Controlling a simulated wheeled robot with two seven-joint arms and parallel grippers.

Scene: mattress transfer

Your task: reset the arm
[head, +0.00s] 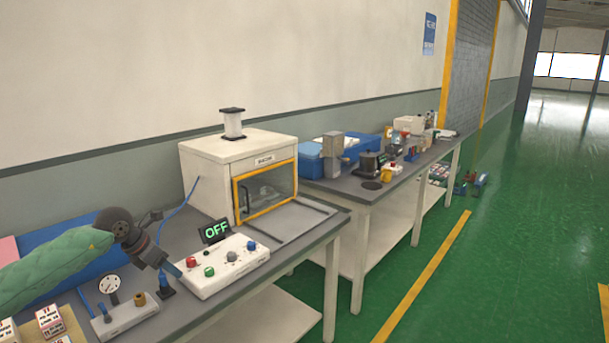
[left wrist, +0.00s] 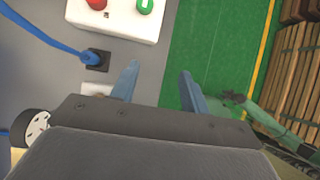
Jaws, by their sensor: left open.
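My left gripper (head: 172,268) is at the end of my green-sleeved arm, low over the near table beside the left end of the white control box (head: 228,264). In the left wrist view the two blue-grey fingers of this gripper (left wrist: 160,72) stand apart with nothing between them. The box edge (left wrist: 120,24) with a red and a green knob shows beyond them. A thin green arm, seemingly my right one, shows at the right of the left wrist view; its dark gripper (left wrist: 232,97) is too small to read.
A white vacuum chamber (head: 236,170) with a yellow-framed door stands behind the box. An OFF display (head: 215,230), a gauge (head: 109,285) and a blue cable plug (left wrist: 92,58) are close to the gripper. A second table (head: 345,187) holds blue bins. Green floor is clear at right.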

